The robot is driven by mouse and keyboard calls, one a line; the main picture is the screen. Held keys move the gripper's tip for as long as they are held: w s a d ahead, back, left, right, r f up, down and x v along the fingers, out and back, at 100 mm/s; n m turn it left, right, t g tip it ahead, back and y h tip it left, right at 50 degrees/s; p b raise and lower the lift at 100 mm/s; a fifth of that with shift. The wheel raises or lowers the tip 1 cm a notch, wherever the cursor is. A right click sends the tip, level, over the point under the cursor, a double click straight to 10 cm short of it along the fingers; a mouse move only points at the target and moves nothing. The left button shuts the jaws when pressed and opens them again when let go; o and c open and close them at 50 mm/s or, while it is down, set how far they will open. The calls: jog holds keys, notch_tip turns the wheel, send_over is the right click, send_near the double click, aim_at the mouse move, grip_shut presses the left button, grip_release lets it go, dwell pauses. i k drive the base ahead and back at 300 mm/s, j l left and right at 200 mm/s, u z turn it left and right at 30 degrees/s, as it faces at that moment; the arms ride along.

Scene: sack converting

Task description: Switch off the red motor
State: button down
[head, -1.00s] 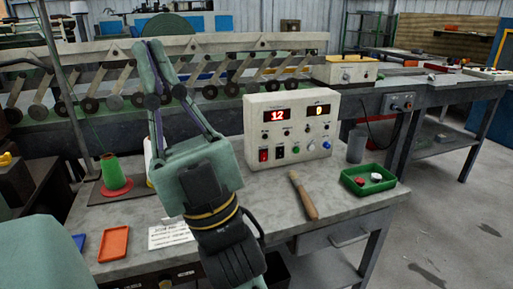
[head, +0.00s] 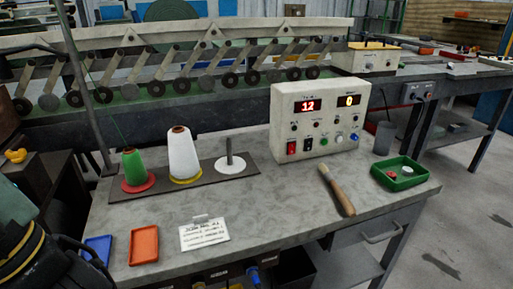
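A pale control box (head: 320,124) stands upright at the back right of the bench. Its left display (head: 308,106) shows a red 12 and its right display (head: 349,101) shows a 0. Low on its face are a red switch (head: 291,148), a second small switch (head: 308,144) and a row of knobs including a blue one (head: 354,137). Which way the switches are tipped is too small to tell. No part is clearly marked as a red motor. Only a dark part of my arm shows at the lower left edge; my gripper is out of view.
A green cone (head: 133,166) on a red disc, a white cone (head: 183,155) and a bare spindle stand left of the box. A wooden-handled brush (head: 337,190), green tray (head: 399,183), card (head: 204,234) and orange tray (head: 143,246) lie on the bench. Mid-bench is clear.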

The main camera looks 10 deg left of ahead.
aim_at(291, 150)
jog(key=i+j+z, duration=0.1)
jog(key=z, duration=0.35)
jog(key=j+z, duration=0.3)
jog(key=z, duration=0.15)
jog(key=j+z, duration=0.25)
jog(key=z, duration=0.2)
jog(key=i, duration=0.05)
